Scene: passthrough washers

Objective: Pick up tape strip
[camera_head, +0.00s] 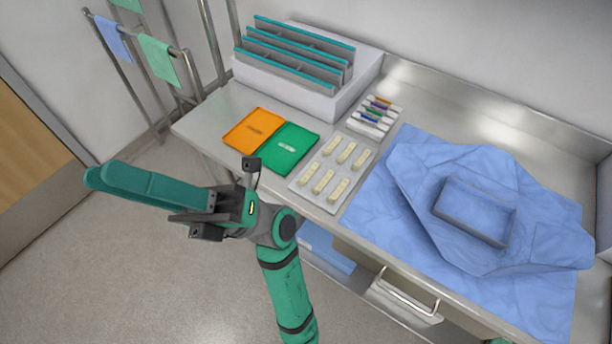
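Several cream strips lie in two rows on a white card (300,181) near the front edge of the steel counter. One of these strips (342,189) is at the front right; I cannot tell for sure that they are the tape strips. My gripper (98,178) is over the floor, left of the counter and well apart from the strips. Its long green fingers point left and overlap in this view, so their gap is unclear. I see nothing held in it.
Orange (252,129) and green (289,148) packets lie left of the card. A blue drape (405,160) with a tray (475,210) covers the right side.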

